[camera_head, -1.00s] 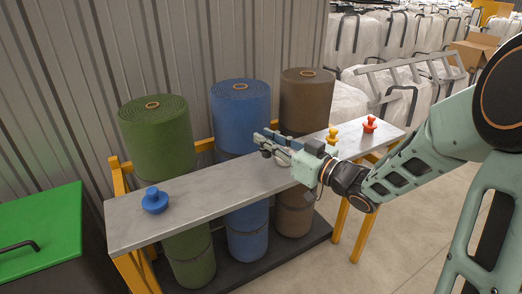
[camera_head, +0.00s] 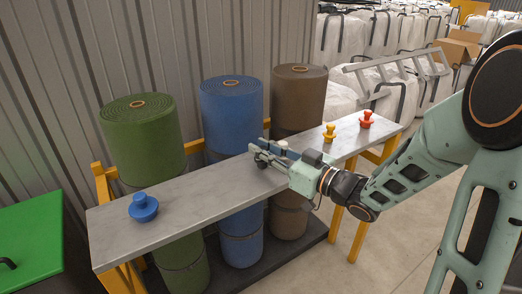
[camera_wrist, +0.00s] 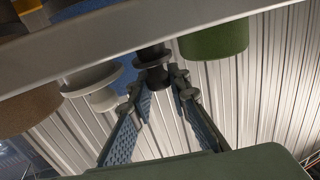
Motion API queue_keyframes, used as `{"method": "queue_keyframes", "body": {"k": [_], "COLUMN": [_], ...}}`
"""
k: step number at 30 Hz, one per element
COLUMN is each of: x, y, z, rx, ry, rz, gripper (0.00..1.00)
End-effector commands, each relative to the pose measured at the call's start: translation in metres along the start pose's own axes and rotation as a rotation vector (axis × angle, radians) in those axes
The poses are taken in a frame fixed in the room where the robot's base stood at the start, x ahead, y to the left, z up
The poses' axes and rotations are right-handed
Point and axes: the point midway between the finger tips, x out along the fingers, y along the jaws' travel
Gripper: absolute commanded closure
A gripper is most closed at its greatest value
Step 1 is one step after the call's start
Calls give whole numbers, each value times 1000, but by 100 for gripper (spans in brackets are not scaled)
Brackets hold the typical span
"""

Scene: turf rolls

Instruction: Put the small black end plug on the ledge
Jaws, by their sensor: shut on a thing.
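My gripper (camera_head: 262,152) is low over the middle of the grey ledge (camera_head: 205,187), in front of the blue roll. In the wrist view my gripper (camera_wrist: 156,84) has its two fingers closed around the small black end plug (camera_wrist: 153,66). The plug's wide flange shows beyond the fingertips, by the ledge edge (camera_wrist: 120,40). I cannot tell whether the plug touches the ledge.
A blue plug (camera_head: 143,207) stands at the ledge's left end. A yellow plug (camera_head: 329,133) and a red plug (camera_head: 366,119) stand toward the right end. Green (camera_head: 145,140), blue (camera_head: 232,115) and brown (camera_head: 298,95) rolls stand behind. Bare ledge lies left of my gripper.

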Motion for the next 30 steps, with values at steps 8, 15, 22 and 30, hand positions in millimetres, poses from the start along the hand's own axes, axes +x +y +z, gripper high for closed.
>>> {"method": "queue_keyframes", "body": {"k": [8,15,22,30], "x": [0,0,-15,-74], "y": [0,0,1,2], "z": [3,3,-2,-3], "rx": [0,0,1,2], "ry": [0,0,-2,-1], "rz": [0,0,3,6], "gripper": [76,76,76,76]}}
